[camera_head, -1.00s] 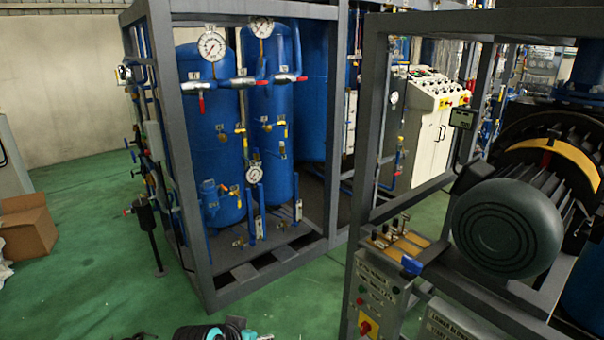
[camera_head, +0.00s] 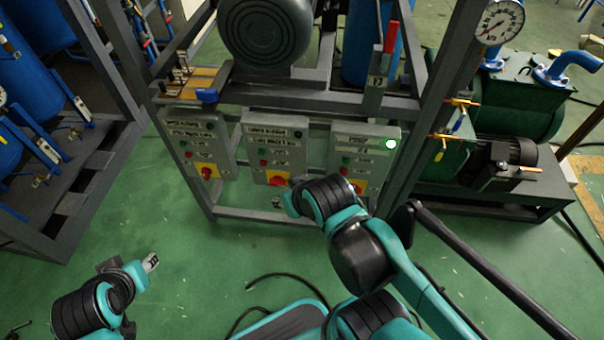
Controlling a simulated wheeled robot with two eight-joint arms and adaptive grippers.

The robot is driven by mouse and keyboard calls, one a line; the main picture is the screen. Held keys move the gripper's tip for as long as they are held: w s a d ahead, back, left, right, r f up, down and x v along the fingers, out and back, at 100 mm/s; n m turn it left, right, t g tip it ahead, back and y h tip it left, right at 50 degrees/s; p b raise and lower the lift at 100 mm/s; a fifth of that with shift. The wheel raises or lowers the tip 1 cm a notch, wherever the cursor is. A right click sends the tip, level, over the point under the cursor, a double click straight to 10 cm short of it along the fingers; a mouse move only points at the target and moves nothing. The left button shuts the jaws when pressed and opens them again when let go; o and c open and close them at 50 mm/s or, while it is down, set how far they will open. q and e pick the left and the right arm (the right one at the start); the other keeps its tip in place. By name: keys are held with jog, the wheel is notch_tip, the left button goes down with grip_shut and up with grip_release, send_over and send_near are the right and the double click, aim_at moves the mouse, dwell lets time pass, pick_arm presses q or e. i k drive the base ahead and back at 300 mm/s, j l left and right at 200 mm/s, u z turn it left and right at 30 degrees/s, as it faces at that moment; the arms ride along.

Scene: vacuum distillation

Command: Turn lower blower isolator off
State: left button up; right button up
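Three grey switch boxes hang on the machine frame. The left box (camera_head: 187,125), middle box (camera_head: 250,150) and right box (camera_head: 350,140) each have a label and a red rotary switch on a yellow plate. The left switch (camera_head: 206,172) and middle switch (camera_head: 276,180) are in clear view. The right switch (camera_head: 357,189) is partly covered by my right arm. I cannot read the labels surely enough to name the lower blower isolator. My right gripper (camera_head: 287,206) is just below the middle box, mostly hidden by its wrist. My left gripper (camera_head: 150,262) is low at left, away from the boxes.
The blower motor (camera_head: 265,30) sits above the boxes. A grey post (camera_head: 425,120) stands right of them, with a green pump (camera_head: 520,100) beyond. Blue tanks (camera_head: 20,90) stand in a frame at left. Green floor (camera_head: 215,265) is open in front.

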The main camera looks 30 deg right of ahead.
aim_at(277, 180)
jog(key=z, duration=0.7)
jog(key=k+l+u, duration=0.1)
jog(key=k, duration=0.3)
